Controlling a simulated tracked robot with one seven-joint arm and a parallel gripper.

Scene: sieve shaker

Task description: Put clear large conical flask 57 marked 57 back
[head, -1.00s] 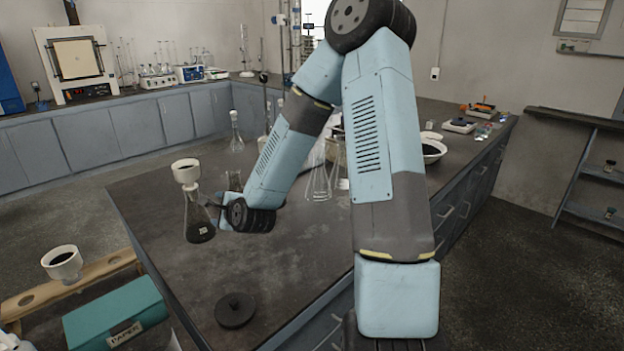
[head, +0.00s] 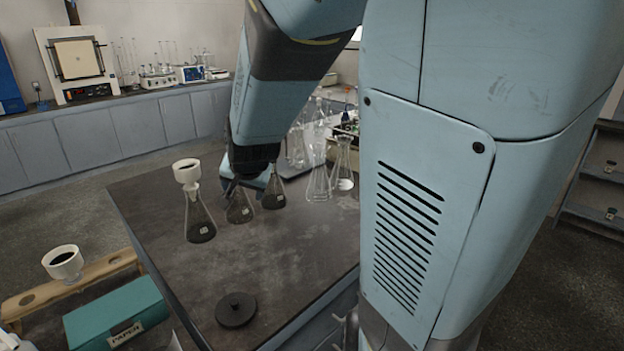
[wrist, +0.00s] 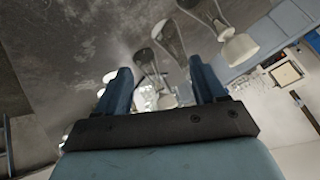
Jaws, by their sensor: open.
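Three clear conical flasks with dark contents and small labels stand on the dark bench. The front-left flask (head: 200,221) carries a white funnel (head: 186,172). A middle flask (head: 239,208) and a rear flask (head: 272,194) stand to its right. I cannot read the labels now, so I cannot tell which is 57. My gripper (head: 245,182) is pointed down at the middle and rear flasks, its tip partly hidden by my arm. In the wrist view, my gripper (wrist: 163,82) is open, and a flask (wrist: 148,65) shows beyond and between the fingers. I cannot tell whether they touch it.
More clear glassware (head: 318,182) stands right of the flasks. A dark round disc with a knob (head: 235,310) lies at the bench front. A wooden rack (head: 100,272) with a funnel and a teal paper box (head: 125,315) are at lower left.

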